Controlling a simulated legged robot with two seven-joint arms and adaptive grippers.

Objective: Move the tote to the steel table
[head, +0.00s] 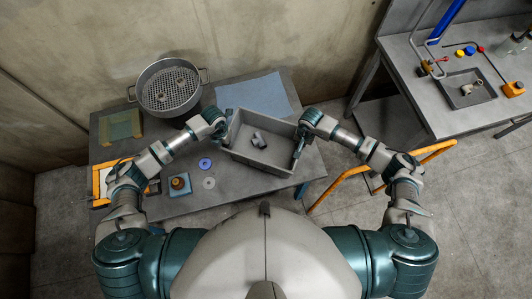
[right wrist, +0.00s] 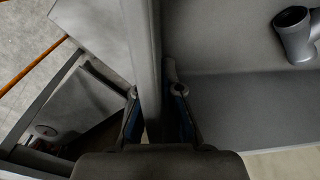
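The grey open tote (head: 238,153) is over the near grey table (head: 300,176), with a grey pipe fitting (head: 259,140) inside; I cannot tell whether its base touches the tabletop. My left gripper (head: 226,134) is at the tote's left wall, too small to tell if its fingers are closed. My right gripper (head: 299,150) is at the right wall. In the right wrist view, the right fingers (right wrist: 155,98) straddle the tote wall (right wrist: 150,60) and appear closed on it. A second grey metal table (head: 415,80) stands at upper right.
A sieve pot (head: 168,88), blue mat (head: 253,96), green mat (head: 120,126) and orange-edged tray (head: 103,183) lie on the near table. The right table holds a dark tray (head: 466,90) and small tools. An orange rail (head: 340,180) stands between the tables.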

